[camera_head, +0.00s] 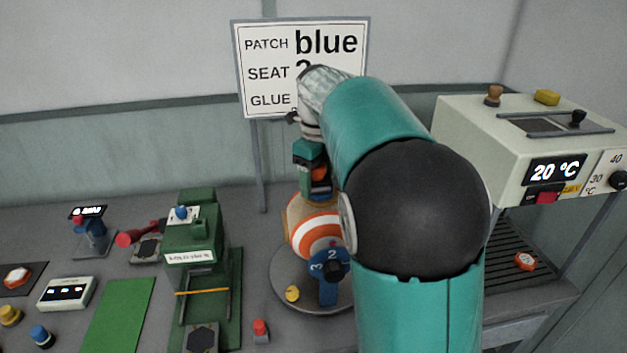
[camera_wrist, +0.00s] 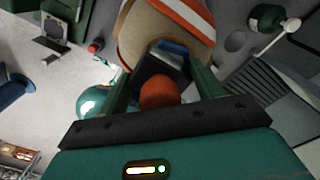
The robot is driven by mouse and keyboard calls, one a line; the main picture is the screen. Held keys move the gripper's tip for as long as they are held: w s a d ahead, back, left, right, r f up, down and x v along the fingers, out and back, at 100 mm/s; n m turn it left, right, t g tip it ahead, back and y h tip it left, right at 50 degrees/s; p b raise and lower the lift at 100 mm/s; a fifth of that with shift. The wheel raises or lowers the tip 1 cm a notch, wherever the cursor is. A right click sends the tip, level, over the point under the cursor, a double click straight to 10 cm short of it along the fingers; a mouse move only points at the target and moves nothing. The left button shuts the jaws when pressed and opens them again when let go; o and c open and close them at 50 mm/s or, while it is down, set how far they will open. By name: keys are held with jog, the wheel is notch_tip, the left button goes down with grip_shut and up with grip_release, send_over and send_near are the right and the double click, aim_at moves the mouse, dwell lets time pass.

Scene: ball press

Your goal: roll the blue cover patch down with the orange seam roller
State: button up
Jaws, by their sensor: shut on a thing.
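The ball (camera_head: 313,232), cream with orange and white stripes, sits on a round grey stand with a blue numbered post (camera_head: 329,284) at its front. My gripper (camera_head: 311,172) is above the ball's top, shut on the orange seam roller (camera_head: 319,174). In the wrist view the roller's orange end (camera_wrist: 158,92) shows between the two green fingers, with a dark block beyond it against the ball (camera_wrist: 140,40). A narrow blue strip, seemingly the cover patch (camera_wrist: 172,46), shows at that block's far edge. The rest of it is hidden, and I cannot tell whether the roller touches it.
A green press (camera_head: 190,240) stands left of the ball, with a green mat (camera_head: 118,315) beside it. A heater box (camera_head: 540,140) reading 20 °C stands at right over a slatted rack. A sign (camera_head: 262,70) stands behind, partly covered by my arm.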

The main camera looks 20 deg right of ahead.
jog(key=shift+w+d+f, duration=0.1)
jog(key=shift+w+d, duration=0.45)
jog(key=shift+d, duration=0.3)
jog(key=shift+w+d, duration=0.5)
jog(key=shift+d, duration=0.3)
jog(key=shift+r, duration=3.05)
notch_tip(320, 180, up, 3)
jog(key=shift+s, duration=0.1)
